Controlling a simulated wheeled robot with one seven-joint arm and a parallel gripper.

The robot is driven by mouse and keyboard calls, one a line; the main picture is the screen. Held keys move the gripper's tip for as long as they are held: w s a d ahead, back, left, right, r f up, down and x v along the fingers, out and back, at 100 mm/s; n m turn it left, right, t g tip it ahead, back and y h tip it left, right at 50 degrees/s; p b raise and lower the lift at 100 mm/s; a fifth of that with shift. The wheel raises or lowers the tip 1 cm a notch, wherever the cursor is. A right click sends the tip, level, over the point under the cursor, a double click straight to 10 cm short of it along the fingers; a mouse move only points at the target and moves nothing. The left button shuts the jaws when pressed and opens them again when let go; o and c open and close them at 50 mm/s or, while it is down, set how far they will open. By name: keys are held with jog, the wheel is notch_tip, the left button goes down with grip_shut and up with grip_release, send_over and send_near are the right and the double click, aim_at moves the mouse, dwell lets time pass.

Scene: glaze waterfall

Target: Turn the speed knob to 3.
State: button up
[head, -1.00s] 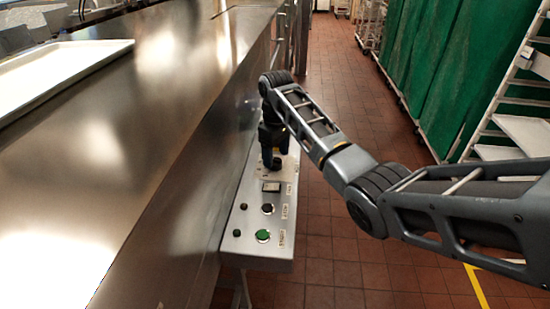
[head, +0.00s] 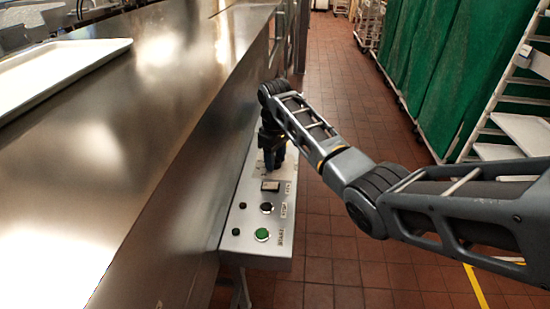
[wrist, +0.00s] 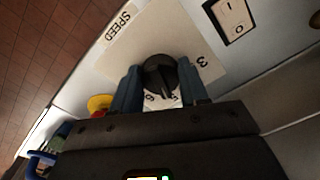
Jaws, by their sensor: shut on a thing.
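The speed knob (wrist: 160,72) is black and round with a raised ridge, on a pale plate marked SPEED (wrist: 118,25) in the wrist view. The ridge runs toward the bottom of the picture, near digits that look like 5 and 6. The digit 3 (wrist: 202,62) is printed to the right of the knob. My gripper (wrist: 160,80) is shut on the knob, one finger on each side. Its body hides part of the dial. In the head view my gripper (head: 271,158) is at the far part of the control panel (head: 250,220) and hides the knob.
A rocker switch (wrist: 232,18) lies beside the dial plate. A yellow and red button (wrist: 100,104) is near the left finger. Black (head: 267,208) and green (head: 262,235) buttons sit on the panel's near part. The steel counter (head: 120,150) rises left; the aisle floor (head: 330,220) is right.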

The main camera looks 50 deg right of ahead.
jog(key=shift+c, duration=1)
jog(key=n+p, duration=0.1)
jog(key=n, duration=0.2)
jog(key=shift+r+p, duration=0.15)
jog(key=shift+p, duration=0.25)
jog(key=n+p, duration=0.1)
jog(key=n, duration=0.3)
jog(key=shift+w+d+p, duration=0.1)
jog(key=shift+p, duration=0.2)
jog(key=n+p, duration=0.1)
jog(key=n, duration=0.4)
jog(key=shift+w+n, duration=0.15)
jog(key=shift+n, duration=1.75)
